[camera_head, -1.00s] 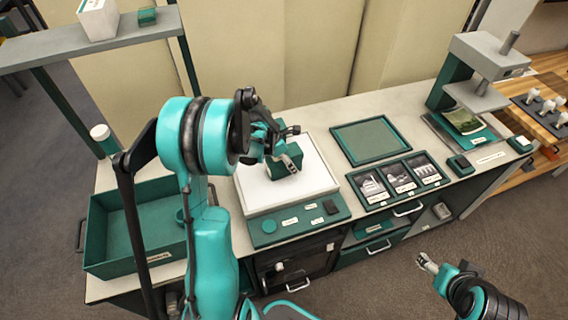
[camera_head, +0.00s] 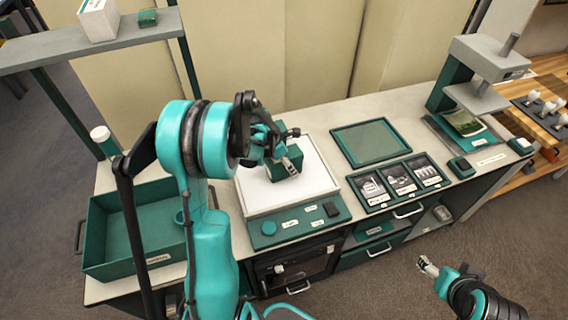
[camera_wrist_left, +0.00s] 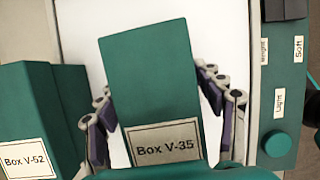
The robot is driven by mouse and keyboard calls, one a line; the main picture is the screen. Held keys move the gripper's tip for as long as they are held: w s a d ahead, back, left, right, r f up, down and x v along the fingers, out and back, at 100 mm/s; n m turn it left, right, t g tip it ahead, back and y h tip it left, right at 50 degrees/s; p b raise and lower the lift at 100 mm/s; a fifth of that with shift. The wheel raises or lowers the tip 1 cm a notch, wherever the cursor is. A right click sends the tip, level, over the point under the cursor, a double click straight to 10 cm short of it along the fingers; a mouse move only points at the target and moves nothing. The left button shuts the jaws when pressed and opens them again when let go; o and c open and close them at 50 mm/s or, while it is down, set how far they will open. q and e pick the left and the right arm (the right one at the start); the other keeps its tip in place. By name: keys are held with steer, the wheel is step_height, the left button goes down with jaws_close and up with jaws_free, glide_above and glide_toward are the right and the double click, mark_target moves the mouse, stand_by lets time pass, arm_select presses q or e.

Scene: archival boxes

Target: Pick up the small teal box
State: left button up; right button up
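A small teal box labelled "Box V-35" (camera_wrist_left: 150,75) stands on the white panel (camera_head: 262,195) in the middle of the bench; it also shows in the head view (camera_head: 284,168), partly covered by my gripper. My left gripper (camera_wrist_left: 155,85) is around it, one dark finger on each side. The fingers look spread, close beside the box; I cannot tell if they touch it. A second teal box labelled "Box V-52" (camera_wrist_left: 28,120) is at the left in the left wrist view; my arm hides it in the head view. My right gripper (camera_head: 427,266) is low at right, away from the bench, too small to read.
An open teal tray (camera_head: 130,262) is at the bench's left. A green framed mat (camera_head: 371,142) and several photo cards (camera_head: 402,180) lie to the right. A press (camera_head: 480,80) stands at the far right. A raised shelf (camera_head: 95,45) holds a white box (camera_head: 99,20).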

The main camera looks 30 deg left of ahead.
arm_select(q)
steer(key=c, duration=1.1)
steer(key=shift+r, duration=0.1)
